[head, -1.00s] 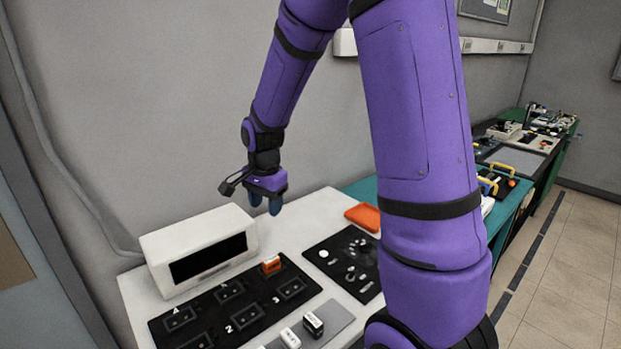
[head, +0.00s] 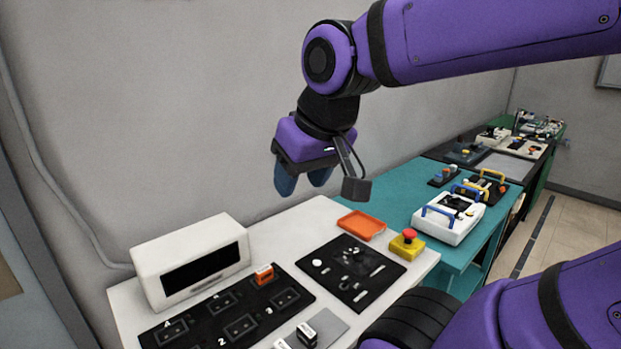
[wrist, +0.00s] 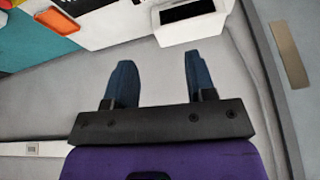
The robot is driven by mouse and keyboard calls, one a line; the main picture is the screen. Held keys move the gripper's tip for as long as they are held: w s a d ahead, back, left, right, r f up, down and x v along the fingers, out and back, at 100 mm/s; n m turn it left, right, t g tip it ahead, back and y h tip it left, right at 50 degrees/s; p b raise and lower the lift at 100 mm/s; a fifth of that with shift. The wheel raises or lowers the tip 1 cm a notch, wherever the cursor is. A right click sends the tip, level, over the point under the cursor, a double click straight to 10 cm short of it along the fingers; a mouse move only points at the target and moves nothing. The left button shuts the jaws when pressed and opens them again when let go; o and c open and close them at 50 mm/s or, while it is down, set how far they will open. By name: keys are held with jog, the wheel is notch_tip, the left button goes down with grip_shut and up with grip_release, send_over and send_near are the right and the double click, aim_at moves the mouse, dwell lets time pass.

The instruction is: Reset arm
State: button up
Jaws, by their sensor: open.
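My gripper (head: 303,180) is raised above the back of the white table (head: 311,221), near the grey wall, with its blue fingers pointing down. In the wrist view the two blue fingers of my gripper (wrist: 155,85) stand apart with nothing between them. The black board with lettered and numbered sockets (head: 203,322) lies below and to the left. An orange block (head: 264,275) stands in one of its sockets. Black and white blocks (head: 307,334) sit on a grey pad at the front edge of the view.
A white box with a dark screen (head: 190,262) stands at the back left. A black control panel (head: 350,272), an orange tray (head: 361,225) and a yellow emergency-stop box (head: 407,243) are on the right. A teal table (head: 395,193) holds a white case with blue handles (head: 448,218).

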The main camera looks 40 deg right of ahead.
jog(key=shift+s+a+r+n, duration=0.15)
jog(key=shift+s+n, duration=0.45)
jog(key=shift+s, duration=0.45)
